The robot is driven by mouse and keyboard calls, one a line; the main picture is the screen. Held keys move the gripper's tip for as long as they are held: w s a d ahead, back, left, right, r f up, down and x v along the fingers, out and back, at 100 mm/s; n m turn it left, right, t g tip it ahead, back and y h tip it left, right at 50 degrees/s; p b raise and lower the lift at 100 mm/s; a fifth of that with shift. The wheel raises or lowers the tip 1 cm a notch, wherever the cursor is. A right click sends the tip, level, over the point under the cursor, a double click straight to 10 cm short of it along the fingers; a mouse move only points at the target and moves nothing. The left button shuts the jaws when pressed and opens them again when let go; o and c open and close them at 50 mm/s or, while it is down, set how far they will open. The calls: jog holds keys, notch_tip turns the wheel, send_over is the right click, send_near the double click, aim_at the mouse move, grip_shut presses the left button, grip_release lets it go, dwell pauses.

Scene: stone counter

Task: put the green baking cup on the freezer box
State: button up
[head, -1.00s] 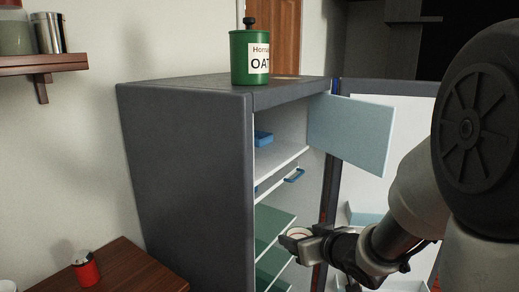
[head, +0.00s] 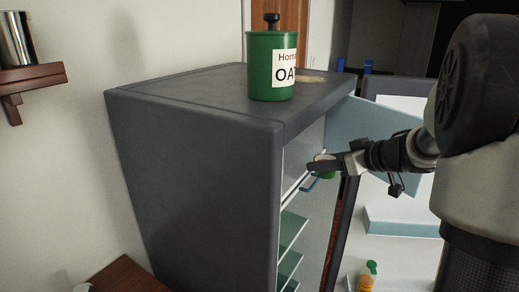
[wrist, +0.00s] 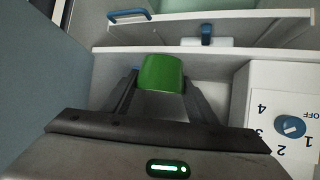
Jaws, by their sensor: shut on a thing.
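The green baking cup (wrist: 161,72) is between the fingers of my gripper (wrist: 160,98) in the wrist view. In the head view my gripper (head: 325,163) is shut on the cup, and only a small green part of it (head: 326,175) shows. The gripper is at the open front of the grey fridge (head: 190,150), near the white upper compartment with its pale blue flap (head: 375,125) open. I take this compartment to be the freezer box; its inside is mostly hidden in the head view. In the wrist view a white shelf edge (wrist: 210,50) runs behind the cup.
A green oats canister (head: 270,65) stands on the fridge top. A white thermostat box (wrist: 285,105) with a blue dial is beside the cup in the wrist view. A blue handle (wrist: 128,15) is at upper left. The open fridge door (head: 400,255) stands on the right.

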jog(key=w+a, duration=0.3)
jog(key=w, duration=0.2)
jog(key=w+a, duration=0.3)
jog(key=w, duration=0.2)
jog(key=w+a+p, duration=0.1)
jog(key=w+a, duration=0.2)
jog(key=w, duration=0.1)
jog(key=shift+w, duration=0.4)
jog(key=shift+w+a, duration=0.1)
jog(key=shift+f+b, duration=0.5)
jog(key=shift+f, duration=1.2)
jog(key=shift+f, duration=0.1)
jog(key=o, duration=1.2)
